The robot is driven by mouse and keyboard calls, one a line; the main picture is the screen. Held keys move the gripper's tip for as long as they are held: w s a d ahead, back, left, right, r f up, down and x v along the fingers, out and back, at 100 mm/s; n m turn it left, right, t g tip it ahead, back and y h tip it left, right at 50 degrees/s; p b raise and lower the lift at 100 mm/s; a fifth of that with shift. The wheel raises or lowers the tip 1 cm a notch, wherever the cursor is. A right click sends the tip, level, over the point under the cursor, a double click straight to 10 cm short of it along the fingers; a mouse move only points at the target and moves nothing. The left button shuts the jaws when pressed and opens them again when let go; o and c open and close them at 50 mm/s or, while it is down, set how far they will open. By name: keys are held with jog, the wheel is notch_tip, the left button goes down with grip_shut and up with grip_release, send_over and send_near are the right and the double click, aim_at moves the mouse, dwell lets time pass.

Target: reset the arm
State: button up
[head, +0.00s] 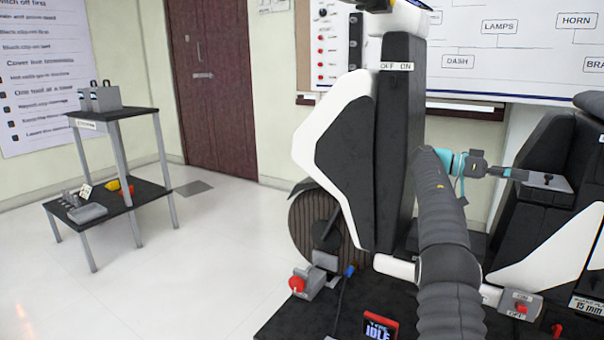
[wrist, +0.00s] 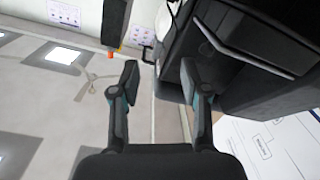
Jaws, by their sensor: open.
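My arm rises in the lower middle of the head view, with my gripper (head: 508,173) at its end, reaching right in front of the chassis rig. In the head view the fingertips are beside a grey plate (head: 546,183) on the rig's right-hand black part; I cannot tell whether they touch it. In the wrist view my gripper (wrist: 159,80) has its two fingers apart with nothing between them. A large dark body (wrist: 255,55) fills the upper right of that view, close to the right finger.
The rig has a tall black and white panel (head: 390,150) left of my arm, a red-knobbed switch (head: 298,284) and a small IDLE display (head: 379,328). A two-level table (head: 130,112) stands at the left. Open floor (head: 215,255) lies between.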

jog(key=w+f+n+t+y, duration=0.1)
jog(key=w+f+n+t, duration=0.35)
jog(key=f+n, duration=0.6)
jog(key=s+a+f+n+t+y, duration=0.25)
jog(key=a+f+n+y, duration=0.2)
jog(key=a+f, duration=0.3)
jog(key=s+a+f+n+t+y, duration=0.1)
jog(key=s+a+n+t+y, duration=0.4)
jog(key=s+a, duration=1.3)
jog(key=s+a+r+t+y+p, duration=0.1)
jog(key=s+a+r+y, duration=0.1)
jog(key=s+a, duration=0.5)
jog(key=s+a+r+t+y+p, duration=0.1)
jog(key=s+a+r+t+y, duration=0.1)
jog(key=s+a, duration=0.6)
jog(key=shift+s+a, duration=0.25)
jog(key=shift+s, duration=2.15)
